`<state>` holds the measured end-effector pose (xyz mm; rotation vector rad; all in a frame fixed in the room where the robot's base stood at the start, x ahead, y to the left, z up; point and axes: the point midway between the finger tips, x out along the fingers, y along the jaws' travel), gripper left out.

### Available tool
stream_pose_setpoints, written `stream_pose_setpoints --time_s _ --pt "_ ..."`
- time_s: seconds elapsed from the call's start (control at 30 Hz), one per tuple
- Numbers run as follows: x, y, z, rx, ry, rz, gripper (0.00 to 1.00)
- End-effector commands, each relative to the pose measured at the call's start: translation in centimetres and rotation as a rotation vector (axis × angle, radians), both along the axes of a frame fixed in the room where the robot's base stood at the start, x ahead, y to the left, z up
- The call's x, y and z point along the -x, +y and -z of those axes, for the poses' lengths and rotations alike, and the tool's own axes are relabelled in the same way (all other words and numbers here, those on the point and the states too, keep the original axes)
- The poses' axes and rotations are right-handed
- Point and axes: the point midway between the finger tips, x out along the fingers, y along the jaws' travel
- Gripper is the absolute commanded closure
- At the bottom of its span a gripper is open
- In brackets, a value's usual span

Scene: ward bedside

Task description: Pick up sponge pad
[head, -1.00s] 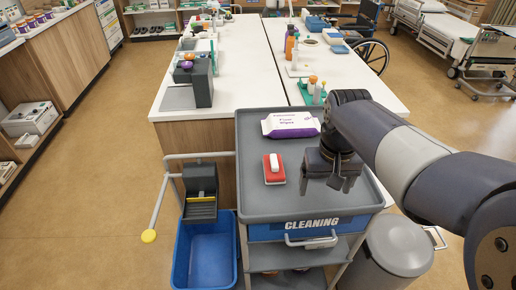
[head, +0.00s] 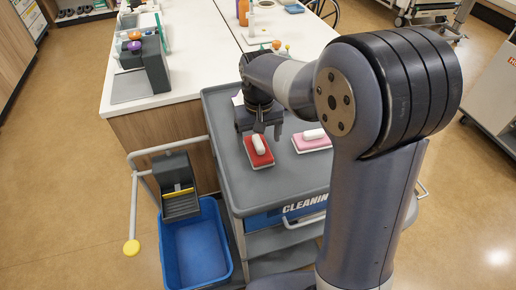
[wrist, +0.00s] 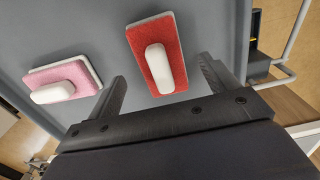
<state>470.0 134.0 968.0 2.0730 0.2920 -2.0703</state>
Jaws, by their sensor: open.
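Two block-shaped pads with white grips on top lie on the grey cart top (head: 235,165). The red pad (head: 265,159) is on the left in the head view and right of centre in the wrist view (wrist: 138,40). The pink pad (head: 320,147) is to its right in the head view, and at the left in the wrist view (wrist: 84,72). Which one is the sponge pad I cannot tell. My gripper (head: 268,133) is open and empty, just behind the red pad in the head view. In the wrist view the red pad lies ahead, between the fingertips (wrist: 163,68).
A white counter (head: 190,70) with a dark grey box (head: 153,62) stands behind the cart. A blue bucket (head: 195,250) with a wringer (head: 180,190) is left of the cart. My arm hides the cart's right part. The cart top's front left is clear.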

Motion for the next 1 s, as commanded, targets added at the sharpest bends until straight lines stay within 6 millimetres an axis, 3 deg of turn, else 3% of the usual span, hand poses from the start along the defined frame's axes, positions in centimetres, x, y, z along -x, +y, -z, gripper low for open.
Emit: stream_pose_setpoints --time_s 0.2,0.53,1.0 --pt "-0.1 0.1 3.2 0.001 0.003 0.0 0.18" --pt "-0.1 0.1 3.8 0.0 0.0 0.0 0.19" --pt "-0.1 0.1 3.8 0.0 0.001 0.0 0.57"
